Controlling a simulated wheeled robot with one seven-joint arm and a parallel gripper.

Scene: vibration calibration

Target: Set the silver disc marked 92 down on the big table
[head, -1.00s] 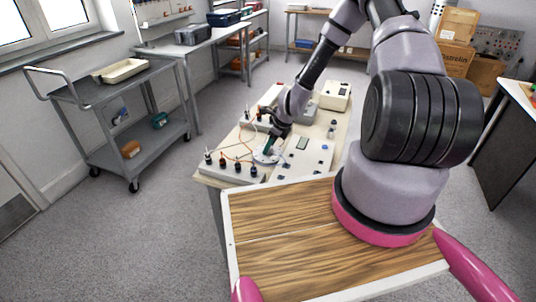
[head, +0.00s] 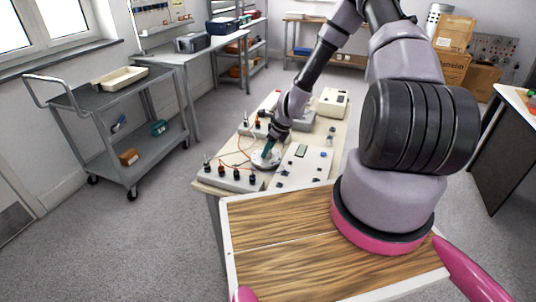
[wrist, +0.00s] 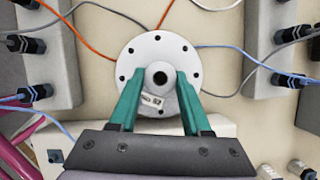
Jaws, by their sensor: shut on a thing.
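A silver-white disc (wrist: 138,52) with a ring of holes and a raised hub fills the middle of the wrist view. A small label on the hub seems to read 92, though it is blurred. My gripper (wrist: 157,92) has its teal fingers shut on the hub, one on each side. In the head view my gripper (head: 269,148) holds the disc (head: 263,160) over the cream table (head: 203,182), near its front left part. I cannot tell whether the disc touches the table top.
Grey blocks with dark plugs and coloured wires lie around the disc; one grey block (head: 232,178) is at the table's front. A white panel (head: 302,158) is just right of it. A grey cart (head: 165,140) stands left. A wooden-topped surface (head: 285,225) is in front.

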